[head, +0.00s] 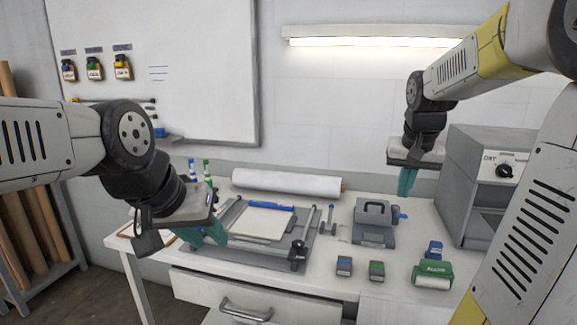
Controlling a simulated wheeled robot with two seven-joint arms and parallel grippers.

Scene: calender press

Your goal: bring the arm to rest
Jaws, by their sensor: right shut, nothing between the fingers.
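My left gripper (208,234) has teal fingers and hangs low over the left front part of the press frame on the table. Its fingers overlap in this view, so its opening is unclear, and I cannot tell whether it touches the frame. My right gripper (405,186) has teal fingers that point down. It is shut and empty, held in the air above the back right of the table, left of the grey oven-like box (475,180). The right arm comes in from the upper right.
The white table (340,290) carries a press frame (290,262), a white roll (287,183), a grey handled block (373,222), small dark blocks (344,267) and a green roller item (433,274). A drawer (255,295) sits below the front edge. A whiteboard (200,70) hangs behind.

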